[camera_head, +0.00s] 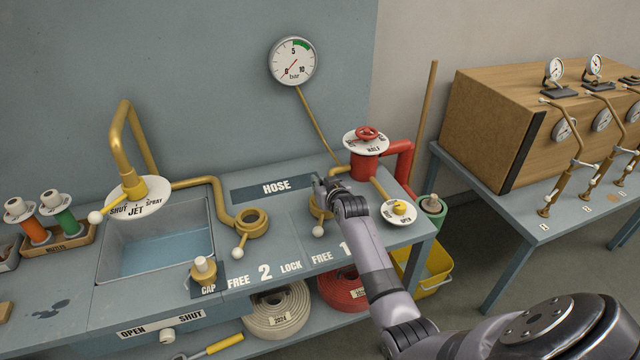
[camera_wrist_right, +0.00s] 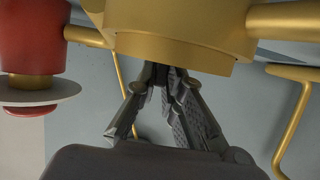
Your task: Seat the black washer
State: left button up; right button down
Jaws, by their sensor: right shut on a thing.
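My right gripper (camera_head: 322,187) points down at the brass coupling (camera_head: 315,211) by the number 1. In the right wrist view, which is upside down, its fingers (camera_wrist_right: 170,78) come close together at the rim of that coupling (camera_wrist_right: 180,45). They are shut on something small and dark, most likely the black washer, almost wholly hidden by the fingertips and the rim. I cannot tell whether it touches the coupling's seat. The second brass coupling (camera_head: 252,222), by the number 2, stands open and free to the left. My left gripper is out of view.
A red valve (camera_head: 364,165) with a white dial stands just behind my right gripper. A brass tap (camera_head: 130,140) rises over the sink (camera_head: 108,262) at left. A brass cap (camera_head: 203,268) stands near the bench front. A yellow bucket (camera_head: 425,266) is at right.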

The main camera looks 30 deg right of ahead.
jog(key=shift+f, duration=0.2)
jog(key=c, duration=1.6)
grip_release()
jog(key=shift+s+f, duration=0.2)
jog(key=shift+f, duration=0.05)
jog(key=shift+a+f, duration=0.25)
jog(key=shift+s, duration=0.1)
jog(key=shift+s+a, duration=0.15)
jog(key=shift+s, duration=0.05)
jog(key=d+r+v, duration=0.1)
jog(key=v, duration=1)
jog(key=shift+r, duration=0.3)
